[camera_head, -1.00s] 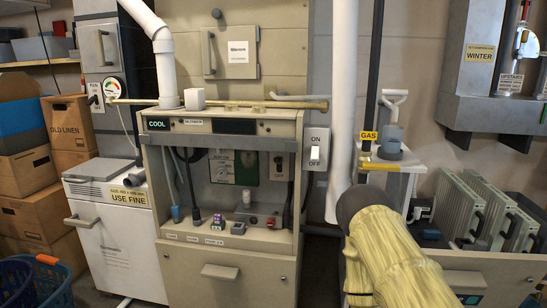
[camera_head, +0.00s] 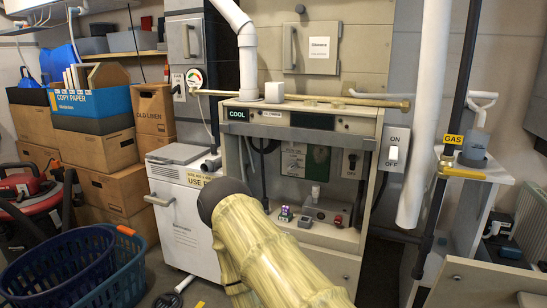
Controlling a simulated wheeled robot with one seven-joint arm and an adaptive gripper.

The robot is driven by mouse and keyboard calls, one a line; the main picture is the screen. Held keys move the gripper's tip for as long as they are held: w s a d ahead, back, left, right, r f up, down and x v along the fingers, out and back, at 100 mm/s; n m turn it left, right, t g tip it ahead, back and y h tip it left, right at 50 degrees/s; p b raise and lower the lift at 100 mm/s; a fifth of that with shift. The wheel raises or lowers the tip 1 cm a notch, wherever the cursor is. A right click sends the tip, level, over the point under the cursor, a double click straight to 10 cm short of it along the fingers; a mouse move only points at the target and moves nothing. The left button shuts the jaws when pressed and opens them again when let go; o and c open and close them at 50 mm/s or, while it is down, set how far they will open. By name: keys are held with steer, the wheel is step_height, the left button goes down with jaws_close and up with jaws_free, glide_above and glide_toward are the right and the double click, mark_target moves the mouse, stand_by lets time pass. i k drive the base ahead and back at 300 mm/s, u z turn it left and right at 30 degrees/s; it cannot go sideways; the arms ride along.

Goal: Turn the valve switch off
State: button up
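A black vertical pipe carries a yellow GAS label (camera_head: 453,139) at the right. Below the label is a brass valve fitting (camera_head: 462,173), with a part reaching out to the right, across the pipe. Its exact setting is too small to tell. A white wall switch marked ON above and OFF below (camera_head: 393,155) is on a grey plate left of the white pipe. My arm, in a yellowish ribbed sleeve with a dark rounded end, crosses the lower middle, well left of the valve. My gripper is not seen.
The furnace cabinet (camera_head: 335,243) with a COOL display stands mid-picture, with small items on its open shelf. A white cabinet (camera_head: 181,230) is left of it. Blue baskets (camera_head: 62,262), cardboard boxes (camera_head: 107,181) and a red machine (camera_head: 25,190) crowd the left. A white pipe (camera_head: 428,120) stands just left of the gas pipe.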

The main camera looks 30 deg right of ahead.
mark_target(352, 158)
steer(key=u, duration=1.05)
steer(key=i, duration=1.55)
steer(key=z, duration=2.7)
